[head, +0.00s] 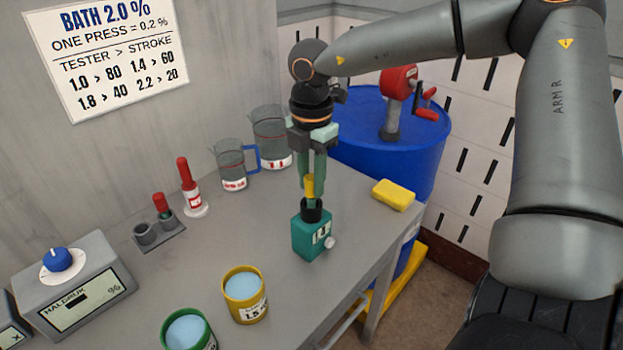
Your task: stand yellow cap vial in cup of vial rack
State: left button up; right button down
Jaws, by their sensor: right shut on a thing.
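The yellow cap vial shows as a short yellow piece (309,186) between the fingertips of my right gripper (312,186). My right gripper points down and is shut on it. The yellow piece is at the black collar of a teal block tester (311,236); I cannot tell how far it sits inside, and the rest of the vial is hidden. The vial rack (170,240) is a small grey plate at the left of the bench. Its front-left cup (146,233) looks empty. Its other cup holds a red-capped vial (161,206). My left gripper is not in view.
A red-topped bottle (190,188) stands behind the rack, with two jugs (232,165) (271,135) at the wall. A yellow tin (245,294) and a green tin (188,332) stand in front. A grey dial box (75,284) is left; a yellow sponge (393,195) is right.

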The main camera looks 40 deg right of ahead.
jog(key=shift+r+p, duration=1.25)
jog(key=shift+r, duration=1.8)
jog(key=shift+s+d, duration=0.1)
